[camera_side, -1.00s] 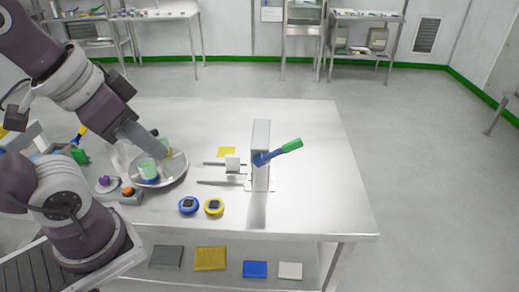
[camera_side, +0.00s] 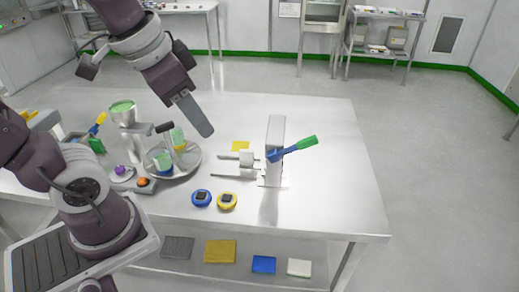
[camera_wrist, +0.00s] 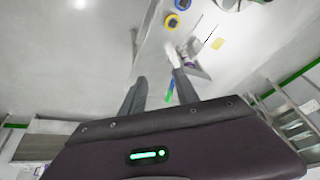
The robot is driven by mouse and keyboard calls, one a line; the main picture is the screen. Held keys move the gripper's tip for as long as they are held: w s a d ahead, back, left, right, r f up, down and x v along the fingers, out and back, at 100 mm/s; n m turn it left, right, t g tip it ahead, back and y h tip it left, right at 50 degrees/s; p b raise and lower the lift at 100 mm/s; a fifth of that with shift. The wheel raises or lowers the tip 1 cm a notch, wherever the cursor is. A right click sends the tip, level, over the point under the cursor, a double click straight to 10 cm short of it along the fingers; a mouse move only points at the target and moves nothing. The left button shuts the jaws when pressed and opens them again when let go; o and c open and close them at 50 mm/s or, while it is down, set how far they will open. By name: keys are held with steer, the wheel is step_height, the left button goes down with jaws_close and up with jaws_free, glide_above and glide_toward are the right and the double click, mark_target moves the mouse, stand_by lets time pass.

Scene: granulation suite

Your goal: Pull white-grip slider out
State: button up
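The white-grip slider (camera_side: 246,159) is a small pale block on thin horizontal rods, left of an upright metal post (camera_side: 275,135). A blue lever with a green handle (camera_side: 306,142) sticks out from the post to the right. My gripper (camera_side: 205,130) is above the table, up and left of the slider and apart from it. In the wrist view my gripper (camera_wrist: 160,79) shows two fingers spread with a gap and nothing held. The lever's green end (camera_wrist: 168,97) shows between the fingers; I cannot clearly make out the white grip there.
A round metal pan (camera_side: 190,165) with green and yellow items stands left of the slider. A blue round device (camera_side: 201,198) and a yellow one (camera_side: 227,201) lie in front. A yellow square (camera_side: 240,146) lies behind the slider. The table's right side is clear.

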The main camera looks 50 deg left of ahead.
steer(key=w+a+f+m+g, duration=0.1)
steer(key=w+a+f, duration=0.1)
steer(key=w, duration=0.3)
steer(key=w+a+f+m+g, duration=0.1)
steer(key=w+a+f+m, duration=0.15)
steer(key=w, duration=0.35)
steer(key=m+g, duration=0.2)
steer(key=m, duration=0.1)
glide_above(246, 150)
steer(key=d, duration=0.1)
step_height(246, 150, down, 17)
steer(key=shift+m+g, duration=0.3)
steer(key=shift+m, duration=0.15)
steer(key=f, duration=0.9)
steer(key=shift+a, duration=0.4)
steer(key=shift+c, duration=0.3)
jaws_close()
steer(key=shift+r, duration=0.1)
